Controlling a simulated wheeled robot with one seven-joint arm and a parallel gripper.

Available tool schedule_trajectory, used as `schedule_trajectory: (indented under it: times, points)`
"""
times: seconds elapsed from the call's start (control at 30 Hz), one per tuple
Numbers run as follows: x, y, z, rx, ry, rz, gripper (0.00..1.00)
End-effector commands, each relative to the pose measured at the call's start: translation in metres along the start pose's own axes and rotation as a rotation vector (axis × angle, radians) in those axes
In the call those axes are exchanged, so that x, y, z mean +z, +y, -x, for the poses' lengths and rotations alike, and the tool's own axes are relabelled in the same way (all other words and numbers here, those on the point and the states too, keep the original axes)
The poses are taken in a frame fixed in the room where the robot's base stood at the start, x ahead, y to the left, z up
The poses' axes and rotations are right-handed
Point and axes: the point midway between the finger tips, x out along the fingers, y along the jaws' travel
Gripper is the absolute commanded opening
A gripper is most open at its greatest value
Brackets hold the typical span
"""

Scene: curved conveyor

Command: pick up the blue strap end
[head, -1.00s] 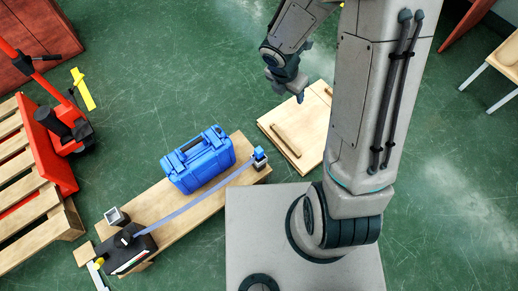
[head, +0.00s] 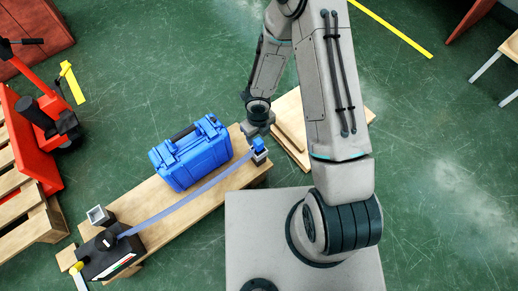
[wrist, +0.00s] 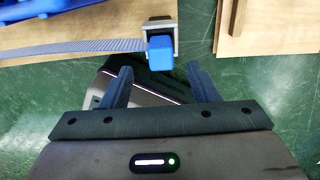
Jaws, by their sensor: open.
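The blue strap end (head: 259,144) is a small blue block at the right end of the wooden bench (head: 150,200), by a grey metal bracket. In the wrist view the blue strap end (wrist: 160,54) sits just beyond and between my fingertips, with the bracket (wrist: 162,27) behind it. A grey-blue strap (head: 190,197) runs from it to a black box (head: 108,254) at the bench's left end. My gripper (wrist: 157,78) is open and empty. In the head view it is partly hidden behind my arm, close to the strap end.
A blue case (head: 191,152) stands on the bench beside the strap. A wooden board (head: 290,140) lies on the floor to the right of the bench. A red pallet jack (head: 35,125) and a wooden pallet (head: 25,220) are at the left.

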Motion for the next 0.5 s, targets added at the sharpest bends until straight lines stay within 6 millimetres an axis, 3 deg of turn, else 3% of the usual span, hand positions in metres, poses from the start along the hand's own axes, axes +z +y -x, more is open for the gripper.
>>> schedule_trajectory:
  times: [0.03,0.1,0.5]
  points:
    - [0.000,0.000,-0.013,-0.001,0.001,0.002,0.55]
    - [0.000,0.000,-0.021,-0.001,0.000,0.001,0.55]
    - [0.001,-0.001,-0.040,-0.001,0.000,-0.003,0.55]
